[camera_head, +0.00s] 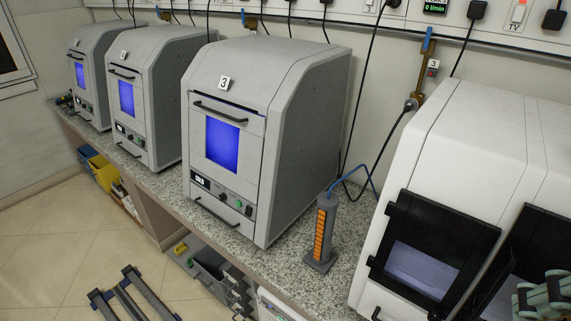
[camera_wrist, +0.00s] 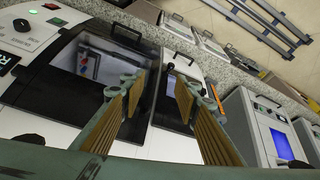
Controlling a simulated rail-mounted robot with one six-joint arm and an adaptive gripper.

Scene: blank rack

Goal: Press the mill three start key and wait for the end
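Mill three (camera_head: 290,120) is a grey bench machine with a "3" label, a blue-lit window (camera_head: 222,144) and a shut door with a black handle. Its lower front panel holds a small display (camera_head: 200,181), a dark knob and small keys, one of them green (camera_head: 249,210); key markings are too small to read. My gripper (camera_head: 545,297) is at the lower right corner, well apart from mill three, in front of the white machine. In the wrist view my gripper (camera_wrist: 160,84) is open, with nothing between its tan pads. A grey machine with a blue window (camera_wrist: 281,144) shows at right there; its number is unreadable.
Two similar grey mills (camera_head: 165,90) (camera_head: 98,65) stand left along the granite bench. A grey-orange tower (camera_head: 323,235) with a blue hose stands between mill three and the white machine (camera_head: 470,150). Cables hang behind. A dark frame (camera_head: 130,295) lies on the floor.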

